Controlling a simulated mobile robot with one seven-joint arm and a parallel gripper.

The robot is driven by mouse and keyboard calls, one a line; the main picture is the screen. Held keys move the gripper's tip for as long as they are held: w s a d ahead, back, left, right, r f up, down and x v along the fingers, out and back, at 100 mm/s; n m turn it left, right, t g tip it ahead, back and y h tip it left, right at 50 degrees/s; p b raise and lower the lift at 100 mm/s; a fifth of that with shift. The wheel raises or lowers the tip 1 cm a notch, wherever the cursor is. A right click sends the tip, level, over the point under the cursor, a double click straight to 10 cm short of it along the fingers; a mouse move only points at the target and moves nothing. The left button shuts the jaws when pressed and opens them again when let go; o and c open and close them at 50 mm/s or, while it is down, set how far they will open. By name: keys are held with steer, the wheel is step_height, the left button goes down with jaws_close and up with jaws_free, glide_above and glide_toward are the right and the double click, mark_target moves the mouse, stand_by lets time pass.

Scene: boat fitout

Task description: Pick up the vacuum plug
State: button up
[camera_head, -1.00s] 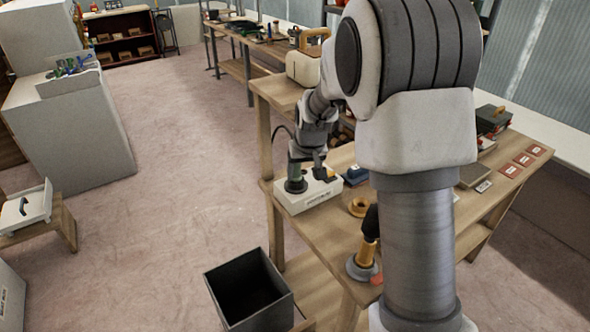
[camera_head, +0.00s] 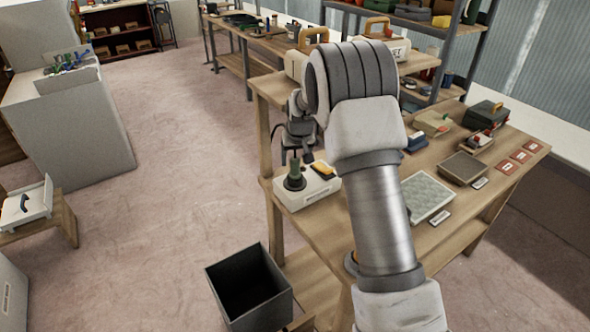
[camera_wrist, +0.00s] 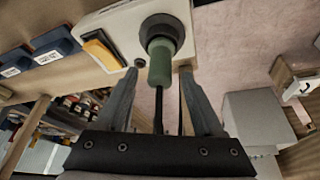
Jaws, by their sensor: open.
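The vacuum plug, with a green grip (camera_head: 294,172) and a dark round base, stands on a white box (camera_head: 310,195) at the left end of the workbench. In the wrist view the green grip (camera_wrist: 161,62) shows between my fingertips, with a black cord below it in the picture. My gripper (camera_head: 299,157) is open and empty, just behind the plug in the head view. In the wrist view one finger of my gripper (camera_wrist: 160,72) shows on each side of the grip, with gaps. I cannot tell how deep the grip lies between them.
A yellow-orange switch (camera_wrist: 102,50) sits on the box beside the plug. Blue blocks (camera_wrist: 54,45) lie nearby on the bench. A dark open bin (camera_head: 248,288) stands on the floor in front. My arm hides part of the workbench (camera_head: 478,210).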

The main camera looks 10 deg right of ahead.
steer(key=shift+w+f, duration=0.25)
steer(key=shift+f, duration=0.4)
jaws_close()
